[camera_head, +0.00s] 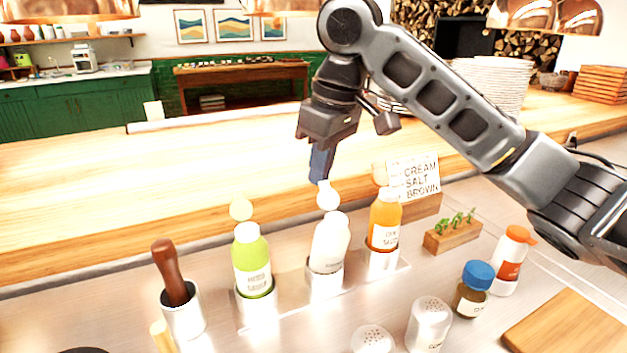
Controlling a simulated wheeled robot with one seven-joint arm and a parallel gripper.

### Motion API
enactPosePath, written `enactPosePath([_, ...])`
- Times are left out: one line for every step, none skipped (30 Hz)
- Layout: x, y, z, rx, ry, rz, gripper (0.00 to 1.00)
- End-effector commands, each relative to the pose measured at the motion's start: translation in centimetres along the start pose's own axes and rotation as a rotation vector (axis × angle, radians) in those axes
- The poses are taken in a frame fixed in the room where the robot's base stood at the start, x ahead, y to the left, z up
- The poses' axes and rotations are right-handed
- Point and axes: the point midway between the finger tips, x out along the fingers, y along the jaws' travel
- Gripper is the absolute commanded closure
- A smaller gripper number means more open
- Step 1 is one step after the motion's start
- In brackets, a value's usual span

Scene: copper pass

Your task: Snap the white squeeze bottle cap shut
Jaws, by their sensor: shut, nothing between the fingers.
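The white squeeze bottle (330,243) stands in the middle cup of a metal holder, tilted slightly. Its round white cap (328,196) is flipped up above the bottle's top. My gripper (321,172) points down just above the cap, its fingers shut with nothing between them. Whether the fingertips touch the cap, I cannot tell. A green bottle (251,262) stands left of the white one and an orange bottle (384,222) stands right of it, both with caps up.
A wooden-handled tool (171,275) stands in a metal cup at left. A sign (414,178) stands behind the orange bottle. The wooden counter (130,200) behind is clear at left.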

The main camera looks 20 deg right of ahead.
Motion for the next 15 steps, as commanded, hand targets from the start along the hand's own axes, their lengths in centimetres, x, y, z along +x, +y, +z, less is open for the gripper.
enactPosePath([0.5, -0.3, 0.5, -0.005, -0.018, -0.007, 1.00])
enactPosePath([0.5, -0.4, 0.6, -0.005, -0.019, -0.008, 1.00])
enactPosePath([0.5, -0.5, 0.8, -0.006, -0.021, -0.008, 1.00])
enactPosePath([0.6, -0.6, 0.8, -0.007, -0.022, -0.008, 1.00])
enactPosePath([0.6, -0.6, 0.9, -0.007, -0.023, -0.008, 1.00])
enactPosePath([0.6, -0.7, 1.1, -0.008, -0.024, -0.009, 1.00])
enactPosePath([0.6, -0.8, 1.2, -0.007, -0.024, -0.010, 1.00])
enactPosePath([0.6, -0.8, 1.2, -0.007, -0.024, -0.010, 1.00])
enactPosePath([0.6, -0.8, 1.3, -0.006, -0.023, -0.009, 1.00])
enactPosePath([0.6, -0.9, 1.4, -0.006, -0.023, -0.009, 1.00])
enactPosePath([0.5, -0.9, 1.5, -0.005, -0.022, -0.009, 1.00])
enactPosePath([0.5, -0.9, 1.6, -0.005, -0.021, -0.008, 1.00])
enactPosePath([0.5, -1.0, 1.6, -0.005, -0.021, -0.008, 1.00])
enactPosePath([0.4, -1.0, 1.7, -0.004, -0.021, -0.008, 1.00])
enactPosePath([0.4, -1.1, 1.8, -0.004, -0.020, -0.008, 1.00])
